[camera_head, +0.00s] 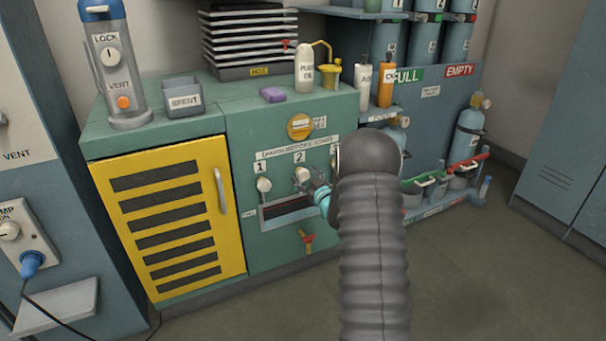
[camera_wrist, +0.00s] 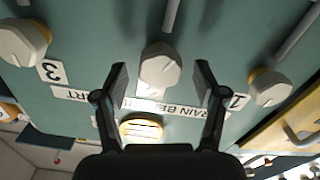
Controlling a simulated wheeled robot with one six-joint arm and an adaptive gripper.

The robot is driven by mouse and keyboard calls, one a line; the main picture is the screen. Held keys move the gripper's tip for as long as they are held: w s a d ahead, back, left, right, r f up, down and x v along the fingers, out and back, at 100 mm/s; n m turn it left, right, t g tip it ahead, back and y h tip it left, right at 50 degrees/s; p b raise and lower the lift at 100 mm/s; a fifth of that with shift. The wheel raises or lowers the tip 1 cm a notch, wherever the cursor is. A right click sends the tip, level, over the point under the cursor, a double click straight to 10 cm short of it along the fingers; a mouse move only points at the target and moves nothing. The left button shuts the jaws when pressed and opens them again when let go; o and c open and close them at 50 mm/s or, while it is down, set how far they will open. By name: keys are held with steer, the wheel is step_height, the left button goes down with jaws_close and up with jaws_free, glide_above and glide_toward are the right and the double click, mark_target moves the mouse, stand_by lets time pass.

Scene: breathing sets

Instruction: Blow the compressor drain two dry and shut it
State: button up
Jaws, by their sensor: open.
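The drain two knob (camera_head: 302,174) is a pale knob under the label "2" on the teal compressor cabinet front. In the wrist view, which is upside down, this knob (camera_wrist: 160,68) sits between the fingers. My gripper (camera_wrist: 161,78) is open, one finger on each side of the knob, with gaps visible. In the head view my gripper (camera_head: 318,190) is just right of and below the knob, partly hidden by my arm. Drain one knob (camera_head: 264,184) is on the left; it also shows in the wrist view (camera_wrist: 268,86). Drain three knob (camera_wrist: 22,42) is largely hidden by my arm in the head view.
A dark slot (camera_head: 287,208) lies below the knobs, with a red-handled valve (camera_head: 306,238) lower down. A yellow louvred door (camera_head: 170,215) is at left. The floor (camera_head: 470,265) at right is clear.

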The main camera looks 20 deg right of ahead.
steer(key=shift+w, duration=0.9)
steer(key=c, duration=1.1)
steer(key=shift+c, duration=0.2)
